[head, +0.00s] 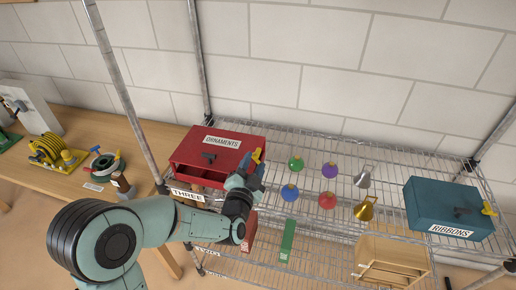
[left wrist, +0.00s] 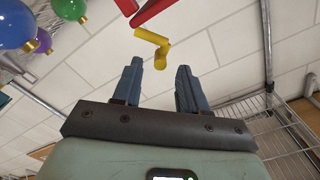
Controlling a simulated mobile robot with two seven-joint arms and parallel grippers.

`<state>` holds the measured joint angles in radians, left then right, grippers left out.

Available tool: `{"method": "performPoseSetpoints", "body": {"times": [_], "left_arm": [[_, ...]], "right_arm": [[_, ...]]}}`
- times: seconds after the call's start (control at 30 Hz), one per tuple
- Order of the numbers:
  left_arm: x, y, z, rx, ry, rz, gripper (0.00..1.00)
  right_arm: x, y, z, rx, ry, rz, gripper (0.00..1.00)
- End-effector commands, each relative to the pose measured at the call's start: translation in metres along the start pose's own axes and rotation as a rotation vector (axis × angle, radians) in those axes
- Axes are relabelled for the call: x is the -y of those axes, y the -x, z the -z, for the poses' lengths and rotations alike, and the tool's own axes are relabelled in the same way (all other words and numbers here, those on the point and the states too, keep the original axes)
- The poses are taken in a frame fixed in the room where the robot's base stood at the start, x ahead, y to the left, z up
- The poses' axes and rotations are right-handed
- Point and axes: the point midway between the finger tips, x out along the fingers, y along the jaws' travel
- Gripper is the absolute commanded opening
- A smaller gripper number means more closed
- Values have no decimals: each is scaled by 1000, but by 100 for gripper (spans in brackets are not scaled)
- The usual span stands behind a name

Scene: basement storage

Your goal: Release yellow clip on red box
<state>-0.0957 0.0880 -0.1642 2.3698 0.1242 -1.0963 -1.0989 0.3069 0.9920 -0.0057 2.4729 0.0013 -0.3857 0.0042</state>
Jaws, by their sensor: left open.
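The red box (head: 222,153) labelled ORNAMENTS stands at the left end of the wire shelf. A yellow clip (head: 256,155) is at its right side. In the left wrist view the yellow clip (left wrist: 153,44) is a bent piece just ahead of my fingertips, near a red edge of the box (left wrist: 150,13). My left gripper (head: 254,171) is at the box's right side; its two blue fingers (left wrist: 158,70) are apart, with nothing between them. My arm and gripper hide the box's lower right part. My right gripper is in neither view.
Several ornaments, including a blue ball (head: 290,192) and a green ball (head: 296,163), stand right of my gripper. A teal box (head: 440,206) labelled RIBBONS is at the right end. Metal posts (head: 124,95) frame the shelf. A wooden bench (head: 95,135) is at left.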

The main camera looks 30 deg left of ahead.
Motion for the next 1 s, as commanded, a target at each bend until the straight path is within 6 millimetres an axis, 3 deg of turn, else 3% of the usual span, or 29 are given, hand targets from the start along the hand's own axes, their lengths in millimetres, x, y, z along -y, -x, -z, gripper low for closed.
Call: {"method": "performPoseSetpoints", "body": {"times": [0.1, 0.3, 0.67, 0.7, 0.8, 0.83, 1.0], "left_arm": [[2, -24, 1, 3, -1, 1, 42], [1, -47, 1, 1, 1, 1, 42], [0, -53, -1, 2, 1, 0, 42], [0, -53, -1, 2, 1, 0, 39], [0, -53, -1, 2, 1, 0, 6], [0, -53, -1, 2, 1, 0, 0], [-1, -52, -1, 1, -5, -2, 0]], "right_arm": [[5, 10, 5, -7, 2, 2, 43], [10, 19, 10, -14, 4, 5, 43], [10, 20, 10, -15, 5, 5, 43], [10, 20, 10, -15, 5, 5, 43], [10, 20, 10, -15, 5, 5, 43], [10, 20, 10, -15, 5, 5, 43], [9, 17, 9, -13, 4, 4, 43]]}}
